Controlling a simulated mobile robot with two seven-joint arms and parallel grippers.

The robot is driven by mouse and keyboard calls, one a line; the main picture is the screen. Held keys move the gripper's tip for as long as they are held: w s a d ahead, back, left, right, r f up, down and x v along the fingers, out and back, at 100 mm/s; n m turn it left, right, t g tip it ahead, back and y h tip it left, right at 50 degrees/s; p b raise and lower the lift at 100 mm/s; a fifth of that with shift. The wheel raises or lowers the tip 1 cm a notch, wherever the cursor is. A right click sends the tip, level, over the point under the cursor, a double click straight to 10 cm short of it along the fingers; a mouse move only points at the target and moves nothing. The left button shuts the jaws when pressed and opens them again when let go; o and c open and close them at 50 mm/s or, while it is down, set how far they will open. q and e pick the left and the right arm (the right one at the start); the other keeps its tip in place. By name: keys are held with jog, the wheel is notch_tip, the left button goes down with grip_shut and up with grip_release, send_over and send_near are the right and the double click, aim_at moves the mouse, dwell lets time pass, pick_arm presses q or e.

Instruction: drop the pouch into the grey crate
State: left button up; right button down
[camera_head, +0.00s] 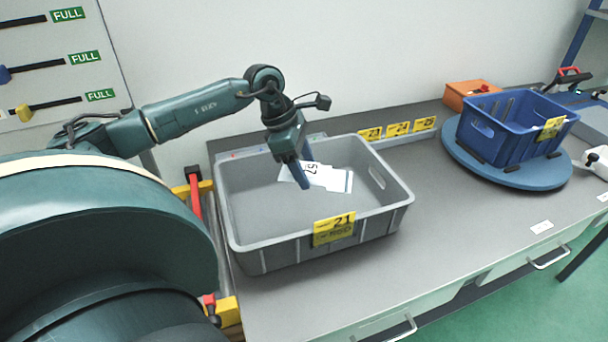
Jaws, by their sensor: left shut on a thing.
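The grey crate (255,247) stands on the grey worktop, with a yellow label marked 21 on its front wall. My left gripper (301,176) reaches down over the crate's opening, with its dark blue fingers in front of a white pouch. The pouch (336,180) is flat, with dark print and a bluish edge, and it shows at the fingers within the outline of the crate. My left gripper is shut on the pouch. Its fingers hide part of it, and I cannot tell whether it touches the crate floor.
A blue crate (512,145) stands on a round blue turntable (466,163) at the right. An orange box (460,92) sits behind it. Yellow number tags (398,129) stand along a rail behind the grey crate. The worktop between the crates is clear.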

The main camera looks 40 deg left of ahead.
pick_arm(q)
notch_tip(320, 180, down, 2)
jog(key=shift+f+b, duration=0.2)
jog(key=shift+b, duration=0.2)
jog(key=o, duration=1.2)
jog(key=shift+a+r, duration=0.1)
jog(key=b+v, duration=0.1)
jog(key=v, duration=1.2)
jog(key=shift+s, duration=0.1)
